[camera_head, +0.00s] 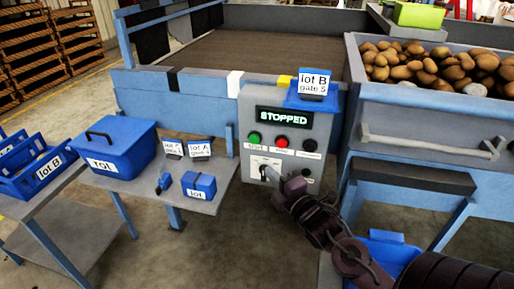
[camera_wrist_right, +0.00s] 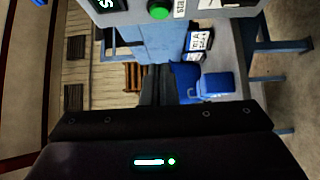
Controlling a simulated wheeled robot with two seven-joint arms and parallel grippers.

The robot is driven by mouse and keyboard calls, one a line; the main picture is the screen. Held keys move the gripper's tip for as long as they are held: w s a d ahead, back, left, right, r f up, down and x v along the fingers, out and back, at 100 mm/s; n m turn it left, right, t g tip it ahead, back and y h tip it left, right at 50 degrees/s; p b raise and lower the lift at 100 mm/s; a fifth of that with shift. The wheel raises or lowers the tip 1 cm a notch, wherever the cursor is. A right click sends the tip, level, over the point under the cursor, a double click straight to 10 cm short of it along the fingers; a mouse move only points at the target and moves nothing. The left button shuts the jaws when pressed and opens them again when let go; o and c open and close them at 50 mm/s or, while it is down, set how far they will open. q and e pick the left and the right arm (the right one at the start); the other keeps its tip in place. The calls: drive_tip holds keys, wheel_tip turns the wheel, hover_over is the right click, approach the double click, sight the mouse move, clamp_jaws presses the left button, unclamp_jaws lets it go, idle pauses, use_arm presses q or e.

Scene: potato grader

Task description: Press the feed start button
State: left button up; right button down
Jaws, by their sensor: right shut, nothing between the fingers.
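The grey control panel (camera_head: 290,130) stands in the middle of the head view, its display (camera_head: 284,117) reading STOPPED. The round green button (camera_head: 254,137) is at its left, above a small label, with a red button (camera_head: 282,142) and a black button (camera_head: 310,145) to its right. In the wrist view the green button (camera_wrist_right: 158,10) shows at the top edge beside a partly cut-off label. My right gripper (camera_head: 282,182) is shut and empty, in front of the panel's lower part, below and right of the green button. Whether it touches the panel is unclear. My left gripper is out of view.
A pale plate with a lever-like part (camera_head: 265,171) is low on the panel. A blue lot B gate sign (camera_head: 313,88) tops it. A side table (camera_head: 215,203) with blue boxes is left; a potato-filled hopper (camera_head: 420,94) is right.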

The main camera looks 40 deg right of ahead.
approach(250, 140)
drive_tip(key=w+a, duration=0.3)
drive_tip(key=w+d, duration=0.2)
drive_tip(key=d, duration=0.1)
drive_tip(key=shift+w+d, duration=0.1)
drive_tip(key=shift+w, duration=0.25)
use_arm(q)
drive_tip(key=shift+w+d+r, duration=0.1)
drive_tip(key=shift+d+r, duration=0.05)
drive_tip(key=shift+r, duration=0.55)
use_arm(e)
drive_tip(key=shift+w, duration=0.1)
drive_tip(key=shift+d, duration=0.1)
